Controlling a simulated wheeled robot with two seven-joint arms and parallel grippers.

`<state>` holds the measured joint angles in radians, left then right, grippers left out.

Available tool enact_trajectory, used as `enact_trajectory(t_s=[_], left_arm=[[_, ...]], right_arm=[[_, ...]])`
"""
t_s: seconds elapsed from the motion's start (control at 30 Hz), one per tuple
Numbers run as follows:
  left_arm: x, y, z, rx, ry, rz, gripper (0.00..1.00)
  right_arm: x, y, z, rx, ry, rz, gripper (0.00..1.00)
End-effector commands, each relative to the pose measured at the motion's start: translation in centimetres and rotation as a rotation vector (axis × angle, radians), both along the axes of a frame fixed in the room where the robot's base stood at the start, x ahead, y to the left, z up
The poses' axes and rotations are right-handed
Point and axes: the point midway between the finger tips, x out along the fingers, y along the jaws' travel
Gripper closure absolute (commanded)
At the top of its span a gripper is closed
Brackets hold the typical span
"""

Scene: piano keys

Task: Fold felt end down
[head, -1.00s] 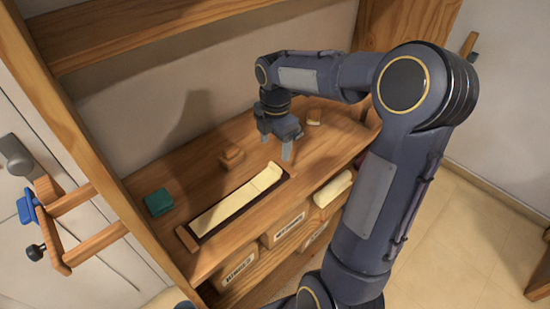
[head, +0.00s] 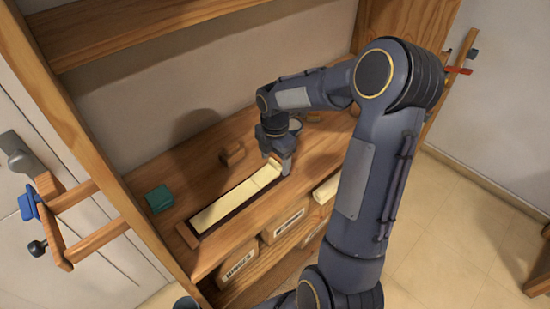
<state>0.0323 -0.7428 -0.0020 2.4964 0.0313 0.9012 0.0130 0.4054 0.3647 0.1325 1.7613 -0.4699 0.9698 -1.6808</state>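A long cream strip (head: 224,208), which seems to be the felt, lies in a dark shallow tray with wooden end blocks (head: 187,236) on the wooden bench. Its far right end (head: 274,163) looks raised and is partly hidden by my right gripper. My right gripper (head: 277,164) points down at that end, with its two fingers apart and some cream showing between them. Whether the fingers touch the felt cannot be told. My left gripper is not in view.
A small wooden block (head: 232,154) stands behind the tray, and a teal pad (head: 159,199) lies at the left. Wooden side panel (head: 84,140) bounds the left.

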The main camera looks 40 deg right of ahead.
Motion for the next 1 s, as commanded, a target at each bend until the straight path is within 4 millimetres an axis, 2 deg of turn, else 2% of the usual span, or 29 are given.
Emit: enact_trajectory(t_s=[0.07, 0.47, 0.63, 1.0], left_arm=[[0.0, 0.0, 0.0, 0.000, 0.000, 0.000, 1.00], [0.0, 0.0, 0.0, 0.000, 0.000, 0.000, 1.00], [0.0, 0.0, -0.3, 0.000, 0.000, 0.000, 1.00], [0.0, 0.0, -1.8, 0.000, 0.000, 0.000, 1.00]], right_arm=[[0.0, 0.0, 0.0, 0.000, 0.000, 0.000, 0.43], [0.0, 0.0, 0.0, 0.000, 0.000, 0.000, 0.96], [0.0, 0.4, 0.2, -0.037, -0.002, 0.006, 0.96], [-0.2, 2.0, 2.0, -0.319, -0.025, 0.006, 0.96]])
